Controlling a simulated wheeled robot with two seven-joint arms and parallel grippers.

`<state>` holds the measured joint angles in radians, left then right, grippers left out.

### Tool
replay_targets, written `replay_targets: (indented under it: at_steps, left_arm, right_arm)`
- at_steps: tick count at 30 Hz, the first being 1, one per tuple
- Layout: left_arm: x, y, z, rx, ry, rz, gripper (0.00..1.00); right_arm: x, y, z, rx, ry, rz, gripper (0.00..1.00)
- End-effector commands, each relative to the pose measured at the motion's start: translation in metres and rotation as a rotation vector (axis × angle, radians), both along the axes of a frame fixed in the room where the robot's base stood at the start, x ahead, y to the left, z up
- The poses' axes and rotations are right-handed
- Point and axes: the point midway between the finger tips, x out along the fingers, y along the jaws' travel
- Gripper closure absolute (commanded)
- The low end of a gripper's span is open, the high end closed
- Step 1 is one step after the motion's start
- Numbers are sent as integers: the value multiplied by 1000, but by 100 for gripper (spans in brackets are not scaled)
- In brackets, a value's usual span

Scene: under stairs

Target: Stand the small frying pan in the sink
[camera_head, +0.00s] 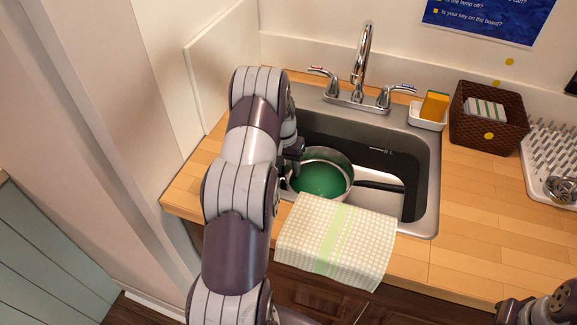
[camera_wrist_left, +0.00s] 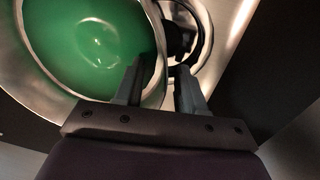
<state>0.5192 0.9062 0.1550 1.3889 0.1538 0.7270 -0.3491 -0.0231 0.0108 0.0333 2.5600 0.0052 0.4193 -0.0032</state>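The small frying pan (camera_head: 322,180) has a green inside, a pale metal rim and a dark handle pointing right. It is inside the steel sink (camera_head: 429,200), in its left part, and looks roughly level. In the left wrist view the pan (camera_wrist_left: 85,45) fills the upper left. My left gripper (camera_head: 297,150) reaches down into the sink at the pan's upper left edge. In the wrist view its fingers (camera_wrist_left: 158,85) are apart, with the pan's rim running between or just behind them; contact is unclear. A part of my right arm shows at the lower right; its fingers are not clear.
A checked towel (camera_head: 335,240) hangs over the sink's front edge. A faucet (camera_head: 360,65) with two handles stands behind. A sponge (camera_head: 434,105) in a white dish, a brown basket (camera_head: 488,120) and a drying rack (camera_head: 548,150) stand right. The wooden counter (camera_head: 480,215) is clear at front right.

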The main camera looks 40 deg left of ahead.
Motion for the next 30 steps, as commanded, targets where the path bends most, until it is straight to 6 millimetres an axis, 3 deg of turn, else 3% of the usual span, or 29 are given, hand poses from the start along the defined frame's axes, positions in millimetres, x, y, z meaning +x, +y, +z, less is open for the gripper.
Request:
replay_targets:
  at_steps: [4,13,15,18,20,23,24,27,30]
  left_arm:
    - [1,3,22,2,-4,1,60]
    - [-2,11,98,2,-4,0,60]
    - [-3,12,117,0,0,1,60]
    - [-3,8,124,2,0,-4,60]
    - [-6,-11,131,12,-3,-24,60]
    - [-27,-78,149,49,-18,-91,60]
    - [-45,-110,155,67,-28,-127,60]
    - [-98,-172,162,100,-63,-205,60]
    - [-142,-203,163,113,-88,-257,60]
  right_arm:
    - [0,0,0,0,0,0,100]
    - [0,0,-3,0,0,0,100]
    - [0,0,12,0,1,0,100]
    - [0,0,17,0,-1,0,100]
    - [0,0,17,0,0,0,100]
    - [0,0,16,0,0,0,100]
    - [0,0,16,0,0,0,100]
    - [0,0,15,0,0,0,100]
    - [0,0,15,0,0,0,100]
